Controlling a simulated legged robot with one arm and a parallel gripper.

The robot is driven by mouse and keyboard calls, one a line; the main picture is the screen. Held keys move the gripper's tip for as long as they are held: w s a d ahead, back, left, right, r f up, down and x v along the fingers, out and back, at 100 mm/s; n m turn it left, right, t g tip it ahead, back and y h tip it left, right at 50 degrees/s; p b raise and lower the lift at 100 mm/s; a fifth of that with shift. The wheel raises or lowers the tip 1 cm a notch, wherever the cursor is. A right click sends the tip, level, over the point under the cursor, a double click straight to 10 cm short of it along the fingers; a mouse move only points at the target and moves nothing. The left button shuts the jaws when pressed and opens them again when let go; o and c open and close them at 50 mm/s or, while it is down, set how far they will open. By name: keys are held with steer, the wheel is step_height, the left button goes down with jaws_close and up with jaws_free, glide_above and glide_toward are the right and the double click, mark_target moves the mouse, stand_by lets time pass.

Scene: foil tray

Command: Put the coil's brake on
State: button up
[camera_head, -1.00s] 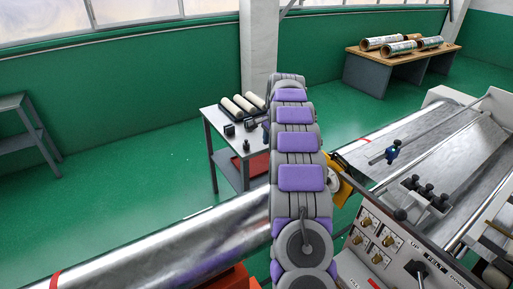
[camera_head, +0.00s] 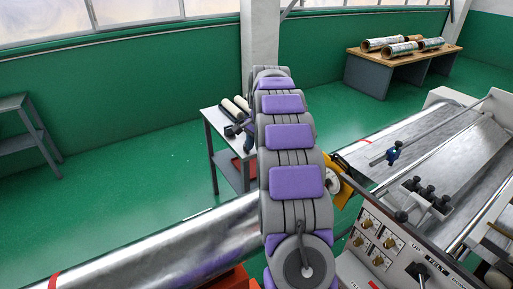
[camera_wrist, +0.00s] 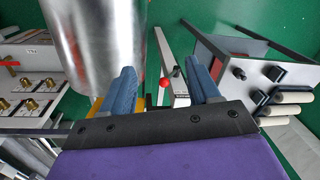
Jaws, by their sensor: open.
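The large shiny foil coil (camera_head: 185,248) lies across the lower left in the head view. It also fills the upper left of the wrist view (camera_wrist: 95,42). A red ball knob (camera_wrist: 165,83) shows in the wrist view, beside a pale metal bar (camera_wrist: 178,75) right of the coil. I cannot tell for certain that this is the brake's handle. My gripper (camera_wrist: 163,86) is open, with its two blue fingers spread. The knob appears between the fingers in the picture, and I see no contact. In the head view my arm mostly hides the gripper.
A small table (camera_head: 214,128) with pale rollers stands beyond my arm. The machine's control panel (camera_head: 378,240) with knobs and a lever is at right. A wooden-topped bench (camera_head: 358,57) with foil rolls stands at the back right. Green floor is open at left.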

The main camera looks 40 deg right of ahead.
steer(key=shift+d, duration=0.2)
steer(key=s+a+r+n+g, duration=0.1)
steer(key=s+a+r+n, duration=0.25)
steer(key=s+a, duration=0.55)
steer(key=s+a+r+n, duration=0.2)
steer(key=s+a+n, duration=0.2)
steer(key=a, duration=0.8)
steer(key=s+a+f+n, duration=0.1)
steer(key=s+a, duration=0.3)
steer(key=s, duration=0.5)
steer(key=s+a+f+n+g, duration=0.1)
steer(key=s+a+n, duration=0.3)
steer(key=s, duration=0.5)
steer(key=s+a+f+n+g, duration=0.1)
steer(key=s+a+f+n, duration=0.2)
steer(key=s, duration=0.6)
steer(key=shift+a+f, duration=0.2)
steer(key=shift+a, duration=0.4)
steer(key=shift+w+n, duration=0.15)
steer(key=shift+n, duration=0.1)
